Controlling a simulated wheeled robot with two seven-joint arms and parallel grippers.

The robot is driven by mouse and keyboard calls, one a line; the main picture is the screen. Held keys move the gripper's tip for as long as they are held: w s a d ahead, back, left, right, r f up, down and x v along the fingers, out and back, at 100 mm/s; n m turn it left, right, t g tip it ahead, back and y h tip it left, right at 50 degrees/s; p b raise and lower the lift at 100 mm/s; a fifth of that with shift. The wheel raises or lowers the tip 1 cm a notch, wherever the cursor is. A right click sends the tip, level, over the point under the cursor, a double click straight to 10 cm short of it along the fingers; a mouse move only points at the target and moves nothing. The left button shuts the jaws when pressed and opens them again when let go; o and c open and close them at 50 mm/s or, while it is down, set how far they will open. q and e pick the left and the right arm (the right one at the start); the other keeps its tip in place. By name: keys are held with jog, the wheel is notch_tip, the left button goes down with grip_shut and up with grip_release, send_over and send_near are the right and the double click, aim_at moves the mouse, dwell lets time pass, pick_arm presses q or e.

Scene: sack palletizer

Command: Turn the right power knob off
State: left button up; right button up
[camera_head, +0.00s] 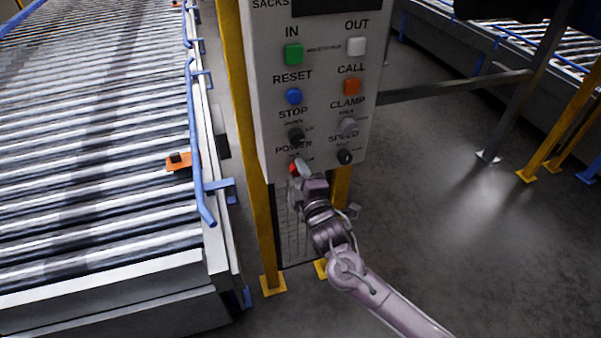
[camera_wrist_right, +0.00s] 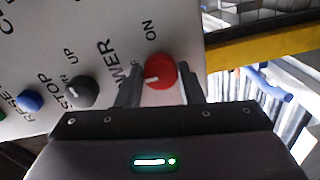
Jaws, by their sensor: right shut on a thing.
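The red power knob (camera_wrist_right: 161,72) sits at the bottom left of the grey control panel (camera_head: 318,22), under the POWER label. In the right wrist view its white mark points toward the left and the word ON shows beside it. My right gripper (camera_head: 298,170) is at the panel's lower edge, with its fingers on either side of the knob and shut on it. In the head view the gripper partly covers the knob (camera_head: 293,168). The OFF marking cannot be made out. My left gripper is not in view.
Just above the power knob is a black STOP knob (camera_head: 296,135); a black SPEED knob (camera_head: 345,156) is to the right. Yellow posts (camera_head: 265,235) carry the panel. A roller conveyor (camera_head: 95,130) with a blue rail (camera_head: 193,130) runs at left. Open floor (camera_head: 470,230) lies at right.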

jog(key=shift+f, duration=0.1)
dwell(0.3)
jog(key=o, duration=1)
jog(key=b+v, duration=0.1)
jog(key=v, duration=0.7)
jog(key=shift+w, duration=0.1)
